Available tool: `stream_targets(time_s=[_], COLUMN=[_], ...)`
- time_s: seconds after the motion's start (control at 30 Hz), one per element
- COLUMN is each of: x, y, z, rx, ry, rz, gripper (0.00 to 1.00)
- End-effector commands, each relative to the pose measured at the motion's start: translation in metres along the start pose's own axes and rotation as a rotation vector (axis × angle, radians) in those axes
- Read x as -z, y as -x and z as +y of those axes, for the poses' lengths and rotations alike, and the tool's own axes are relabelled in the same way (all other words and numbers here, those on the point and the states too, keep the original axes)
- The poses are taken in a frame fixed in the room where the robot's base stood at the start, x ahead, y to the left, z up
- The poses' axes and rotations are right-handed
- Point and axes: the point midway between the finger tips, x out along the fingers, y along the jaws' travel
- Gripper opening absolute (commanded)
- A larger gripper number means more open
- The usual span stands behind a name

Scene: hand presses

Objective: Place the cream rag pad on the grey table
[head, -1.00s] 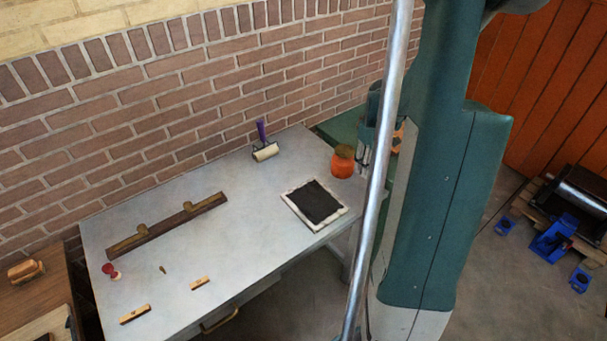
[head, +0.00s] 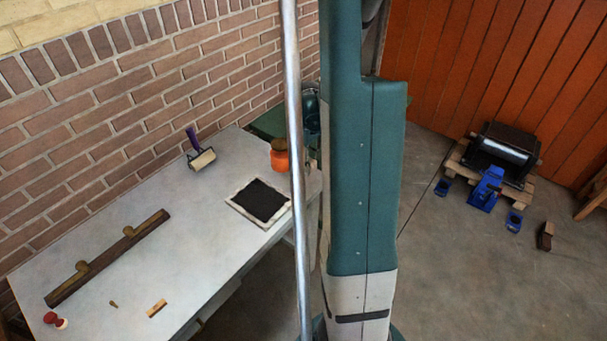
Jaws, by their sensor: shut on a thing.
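The grey table (head: 165,215) stands against the brick wall, left of my teal and white body and a tall metal pole. I cannot make out the cream rag pad for sure. A white-edged slab with a black top (head: 260,200) lies flat near the table's right end. My gripper does not show in the head view, so what it holds is hidden.
On the table are an orange jar (head: 279,158), a purple-handled roller (head: 201,154), a long dark bar (head: 108,258), a red stamp (head: 54,320) and small wooden pieces (head: 156,308). Its middle is bare.

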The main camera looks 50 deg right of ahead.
Motion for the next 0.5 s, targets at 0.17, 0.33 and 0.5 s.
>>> stream_targets(time_s=[0.17, 0.33, 0.5], x=[0.0002, 0.0000, 0.0001], y=[-0.0135, -0.0151, -0.0149], z=[0.0002, 0.0000, 0.0000], rx=[0.000, 0.000, 0.000], ry=[0.000, 0.000, 0.000], rz=[0.000, 0.000, 0.000], gripper=[0.19, 0.19, 0.19])
